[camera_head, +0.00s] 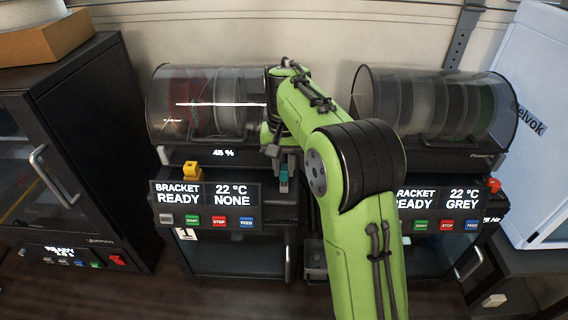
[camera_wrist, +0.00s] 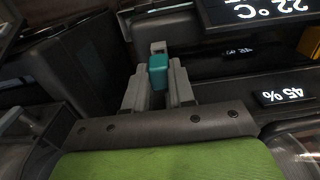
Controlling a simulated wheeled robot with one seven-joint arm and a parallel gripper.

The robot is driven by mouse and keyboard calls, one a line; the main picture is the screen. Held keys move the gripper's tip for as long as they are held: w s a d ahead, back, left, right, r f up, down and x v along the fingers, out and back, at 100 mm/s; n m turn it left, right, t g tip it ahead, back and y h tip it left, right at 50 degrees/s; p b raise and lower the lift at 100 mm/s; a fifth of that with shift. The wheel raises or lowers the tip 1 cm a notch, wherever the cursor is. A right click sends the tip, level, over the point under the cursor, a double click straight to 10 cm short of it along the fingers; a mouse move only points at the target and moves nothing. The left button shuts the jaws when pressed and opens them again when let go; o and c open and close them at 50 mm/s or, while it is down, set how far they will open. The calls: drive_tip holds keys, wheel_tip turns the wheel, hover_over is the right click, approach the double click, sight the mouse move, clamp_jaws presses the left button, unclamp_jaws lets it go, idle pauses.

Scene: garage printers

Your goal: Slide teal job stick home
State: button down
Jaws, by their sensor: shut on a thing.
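The teal job stick (camera_wrist: 158,72) is between the fingers of my gripper (camera_wrist: 158,88) in the wrist view. My gripper is shut on it. A small grey end shows past the teal body. In the head view the teal stick (camera_head: 284,174) shows small below my gripper (camera_head: 284,160), at the right side of the left printer's display (camera_head: 205,194). That display reads BRACKET READY, 22 °C, NONE. I cannot tell whether the stick's end is inside a slot; the slot itself is not clearly visible.
My arm covers the gap between the left printer and the right printer, whose display (camera_head: 437,197) reads READY, GREY. Clear spool drums (camera_head: 208,104) stand behind. A black cabinet (camera_head: 70,150) stands at left, a white panel (camera_head: 530,120) at right.

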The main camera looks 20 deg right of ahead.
sight(284, 167)
drive_tip(key=shift+f+b, duration=0.3)
drive_tip(key=shift+f, duration=0.2)
drive_tip(key=c, duration=0.9)
unclamp_jaws()
drive_tip(key=shift+o, duration=0.2)
wheel_tip(284, 167, up, 16)
drive_tip(key=p, duration=0.3)
